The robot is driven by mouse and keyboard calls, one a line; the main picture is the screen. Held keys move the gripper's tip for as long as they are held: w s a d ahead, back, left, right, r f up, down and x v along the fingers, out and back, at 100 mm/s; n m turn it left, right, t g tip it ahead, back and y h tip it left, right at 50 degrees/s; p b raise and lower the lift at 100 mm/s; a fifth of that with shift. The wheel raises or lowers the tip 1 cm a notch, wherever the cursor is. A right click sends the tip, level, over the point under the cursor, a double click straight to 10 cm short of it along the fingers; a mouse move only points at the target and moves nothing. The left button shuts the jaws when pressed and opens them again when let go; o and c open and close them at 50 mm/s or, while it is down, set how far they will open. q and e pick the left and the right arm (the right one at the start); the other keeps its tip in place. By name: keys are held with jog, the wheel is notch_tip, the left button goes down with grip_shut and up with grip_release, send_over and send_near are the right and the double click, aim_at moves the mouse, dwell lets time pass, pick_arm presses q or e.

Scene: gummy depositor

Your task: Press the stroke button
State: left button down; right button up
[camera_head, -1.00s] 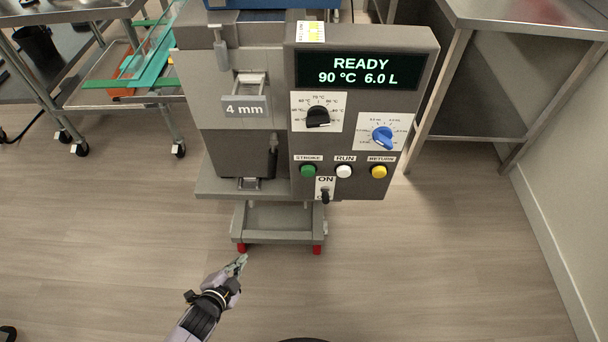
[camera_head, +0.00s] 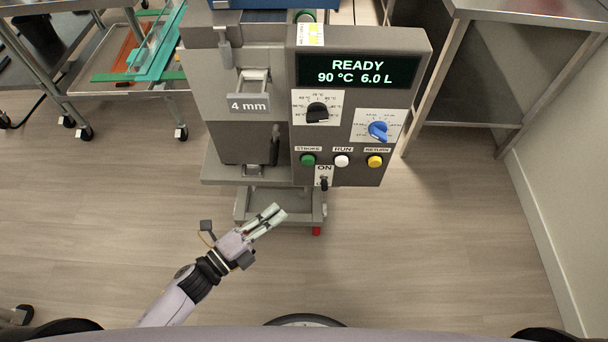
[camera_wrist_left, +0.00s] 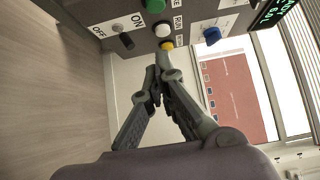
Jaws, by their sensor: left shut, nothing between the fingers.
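The stroke button is green (camera_head: 308,160), at the left of a row of three on the depositor's grey control panel (camera_head: 345,170). In the left wrist view the green button (camera_wrist_left: 155,5) is cut by the top edge. My left gripper (camera_head: 274,214) is below and left of the panel in the head view, apart from it. It is shut and empty. In the wrist view its fingertips (camera_wrist_left: 160,74) meet below the white run button (camera_wrist_left: 163,29) and yellow return button (camera_wrist_left: 167,45). My right gripper does not show.
The ON switch (camera_head: 324,183) is below the buttons, with black (camera_head: 317,112) and blue (camera_head: 378,130) knobs above. The display (camera_head: 358,72) reads READY, 90 °C, 6.0 L. A steel table (camera_head: 520,20) stands right, a cart (camera_head: 110,88) left. The floor in front is open.

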aim_at(308, 161)
pick_arm(q)
jog(key=w+a+b+x, duration=0.2)
jog(key=x, duration=1)
jog(key=shift+w+d, duration=0.2)
jog(key=shift+w, duration=0.05)
